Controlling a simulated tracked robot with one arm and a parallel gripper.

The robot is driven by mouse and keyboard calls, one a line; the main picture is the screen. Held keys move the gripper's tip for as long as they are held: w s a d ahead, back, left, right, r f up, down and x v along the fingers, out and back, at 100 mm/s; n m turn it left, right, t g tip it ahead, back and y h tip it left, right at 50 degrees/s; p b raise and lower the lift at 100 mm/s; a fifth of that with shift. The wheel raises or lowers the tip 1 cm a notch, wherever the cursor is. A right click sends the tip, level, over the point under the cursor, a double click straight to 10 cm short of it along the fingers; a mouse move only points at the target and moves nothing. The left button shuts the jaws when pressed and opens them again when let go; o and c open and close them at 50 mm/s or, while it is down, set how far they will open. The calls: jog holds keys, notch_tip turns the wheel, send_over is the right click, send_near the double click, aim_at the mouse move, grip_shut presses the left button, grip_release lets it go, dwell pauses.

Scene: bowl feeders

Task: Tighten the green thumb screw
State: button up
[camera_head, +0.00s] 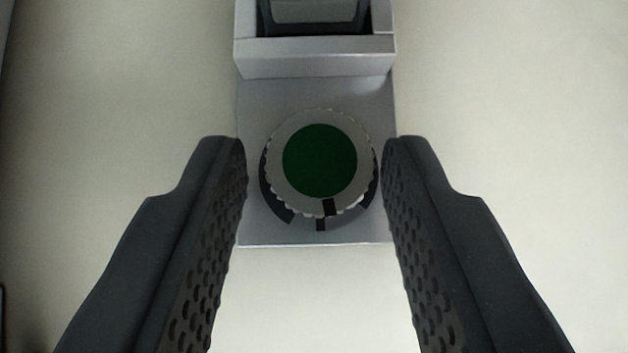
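The green thumb screw (320,160) has a round green top and a grey knurled rim with one black mark at its lower edge. It sits on a grey metal bracket (265,98), over a dark ring (281,211) with lighter gaps. The black mark on the rim lies slightly right of a black mark on the plate below it. My gripper (314,165) is open, with one dark, textured finger on each side of the screw. Gaps show between both fingers and the screw's rim. The height of the fingertips relative to the screw is hard to tell.
Above the screw in the picture, the bracket has a raised ledge (316,57) and a dark-framed recess (313,14), cut off by the top edge. A plain pale surface (520,100) surrounds the bracket and looks clear. Dark edges show at the far left.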

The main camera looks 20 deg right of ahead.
dwell(0.3)
jog(key=shift+s+a+r, duration=0.15)
jog(key=shift+s+r, duration=0.2)
jog(key=shift+s, duration=0.1)
jog(key=v, duration=1.2)
jog(key=shift+s+r, duration=0.2)
jog(key=shift+a, duration=0.1)
